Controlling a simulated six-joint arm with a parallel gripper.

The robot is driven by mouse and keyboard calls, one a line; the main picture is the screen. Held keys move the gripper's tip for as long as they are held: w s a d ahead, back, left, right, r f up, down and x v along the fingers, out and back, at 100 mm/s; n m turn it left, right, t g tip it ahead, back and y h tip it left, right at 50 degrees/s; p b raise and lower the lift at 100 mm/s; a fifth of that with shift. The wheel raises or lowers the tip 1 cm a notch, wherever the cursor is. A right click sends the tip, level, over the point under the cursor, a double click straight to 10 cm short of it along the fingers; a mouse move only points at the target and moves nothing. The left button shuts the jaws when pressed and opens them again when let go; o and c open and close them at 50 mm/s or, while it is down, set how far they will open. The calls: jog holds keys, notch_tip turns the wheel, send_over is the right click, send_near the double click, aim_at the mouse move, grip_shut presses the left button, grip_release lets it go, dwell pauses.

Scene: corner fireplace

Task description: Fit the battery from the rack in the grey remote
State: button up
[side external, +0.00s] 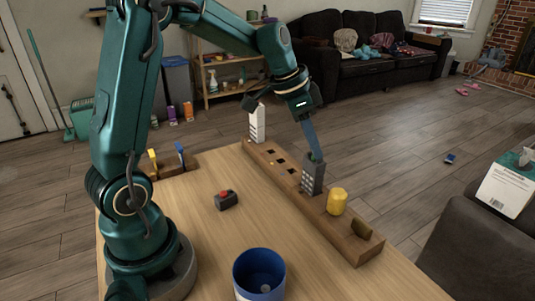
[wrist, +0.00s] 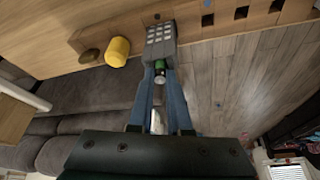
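The grey remote (side external: 312,178) stands upright in the long wooden rack (side external: 353,243), its keypad showing. In the wrist view the remote (wrist: 160,42) is just beyond my fingertips. A green battery with a silver end (wrist: 159,68) sits between the blue fingers of my gripper (wrist: 160,72), in line with the remote's near end. My gripper (side external: 313,152) points down over the remote's top and appears shut on the battery. How far the battery is inside the remote is hidden.
Several dark slots (side external: 281,163) are empty. A red-button box (side external: 226,201) and a blue cup (side external: 259,272) are on the table, with clear wood between.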

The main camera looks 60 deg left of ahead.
jog(key=o, duration=0.4)
jog(key=shift+s+f, duration=0.1)
jog(key=shift+s+r, duration=0.1)
jog(key=shift+r, duration=0.3)
jog(key=s+d+r+m+t, duration=0.1)
jog(key=s+d+r, duration=0.45)
jog(key=r, duration=0.25)
jog(key=s+f+n, duration=0.1)
jog(key=s+f, duration=0.1)
jog(key=s, duration=0.2)
jog(key=s+f+n+y, duration=0.1)
jog(key=s+f+n, duration=0.1)
jog(key=s, duration=0.2)
jog(key=s+f+n, duration=0.1)
jog(key=s+n, duration=0.1)
jog(key=s, duration=0.2)
jog(key=shift+s+d+f+y, duration=0.4)
